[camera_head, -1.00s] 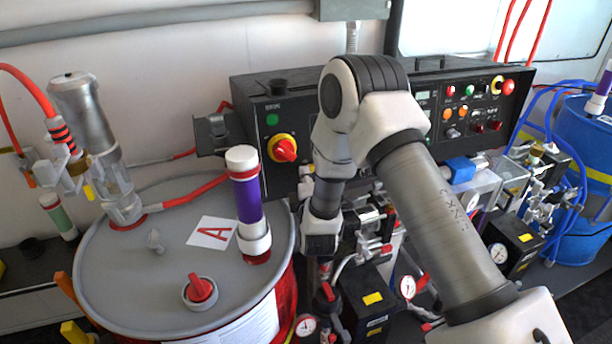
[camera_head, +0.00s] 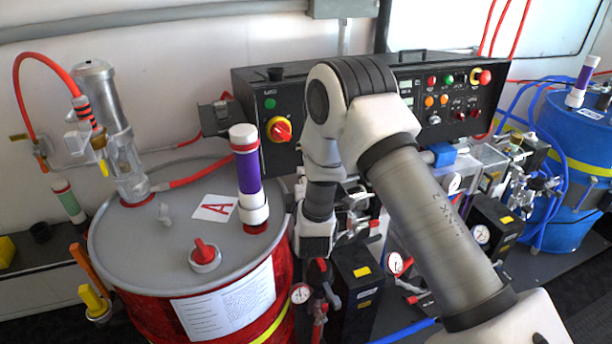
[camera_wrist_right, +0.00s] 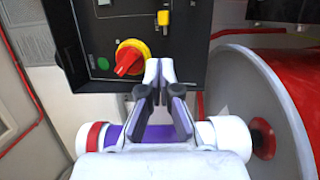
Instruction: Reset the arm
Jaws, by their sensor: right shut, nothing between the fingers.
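My right arm comes in from the lower right of the head view, bends at a raised elbow and drops to its wrist in front of the control box (camera_head: 420,88). In the right wrist view my right gripper (camera_wrist_right: 158,72) is shut and empty. Its tips overlap the lower edge of the control box, beside the red-and-yellow rotary switch (camera_wrist_right: 130,58); contact cannot be told. A white-capped purple cylinder (camera_wrist_right: 180,133) shows behind the fingers. The purple cylinder also stands upright on the red drum in the head view (camera_head: 249,178). My left gripper is not in view.
The red drum (camera_head: 140,240) with a grey lid, pump (camera_head: 115,125) and red hose fills the left. Valves, gauges (camera_head: 301,293) and black boxes crowd the middle, close to my right wrist. A blue drum (camera_head: 560,180) stands at the right.

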